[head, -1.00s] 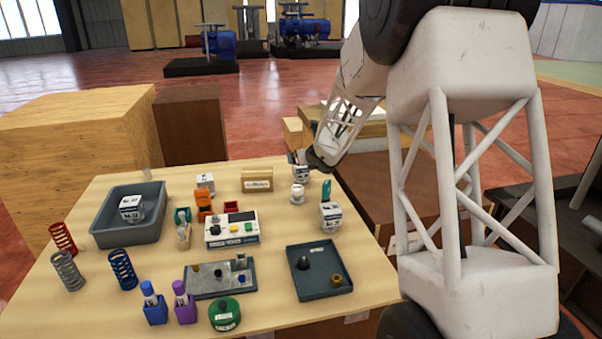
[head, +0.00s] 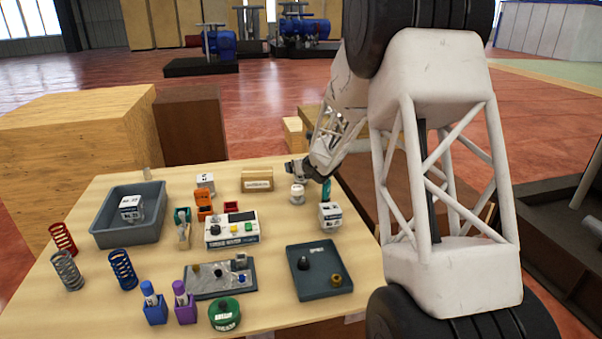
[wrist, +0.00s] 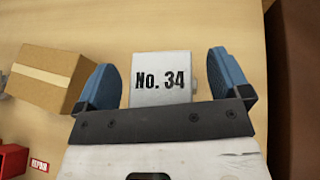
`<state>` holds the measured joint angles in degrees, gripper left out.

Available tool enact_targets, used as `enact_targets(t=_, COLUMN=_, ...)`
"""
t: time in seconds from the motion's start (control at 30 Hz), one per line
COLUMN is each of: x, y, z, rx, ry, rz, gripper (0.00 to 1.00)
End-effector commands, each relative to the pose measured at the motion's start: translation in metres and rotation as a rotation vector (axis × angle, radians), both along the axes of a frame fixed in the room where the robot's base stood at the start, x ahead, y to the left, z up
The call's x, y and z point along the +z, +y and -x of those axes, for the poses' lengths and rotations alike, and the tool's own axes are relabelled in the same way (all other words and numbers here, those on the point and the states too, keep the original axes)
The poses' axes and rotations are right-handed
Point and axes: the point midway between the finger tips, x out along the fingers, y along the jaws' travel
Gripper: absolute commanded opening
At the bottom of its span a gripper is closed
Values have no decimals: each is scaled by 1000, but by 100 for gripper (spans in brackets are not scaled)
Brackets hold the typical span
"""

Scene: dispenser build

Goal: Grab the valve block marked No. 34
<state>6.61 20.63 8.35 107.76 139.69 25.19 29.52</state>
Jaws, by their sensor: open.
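The valve block marked No. 34 (wrist: 161,92) is a pale grey block with black lettering on its upper face. In the wrist view it lies between the two blue fingers of my gripper (wrist: 163,60), with a small gap on each side. My gripper is open, and no finger visibly touches the block.
A cardboard box (wrist: 48,78) sits left of my gripper. A grey bin (head: 108,232) at left holds a white block (head: 131,208). The table edge is close on the right.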

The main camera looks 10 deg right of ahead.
Motion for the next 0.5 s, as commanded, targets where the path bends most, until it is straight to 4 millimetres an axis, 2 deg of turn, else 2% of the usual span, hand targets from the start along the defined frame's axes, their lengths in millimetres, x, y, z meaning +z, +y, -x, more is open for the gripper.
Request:
enact_targets(t=0.43, x=0, y=0, z=0, rx=0, ry=0, rz=0, gripper=95)
enact_targets(t=0.5, x=0, y=0, z=0, rx=0, ry=0, rz=0, gripper=86)
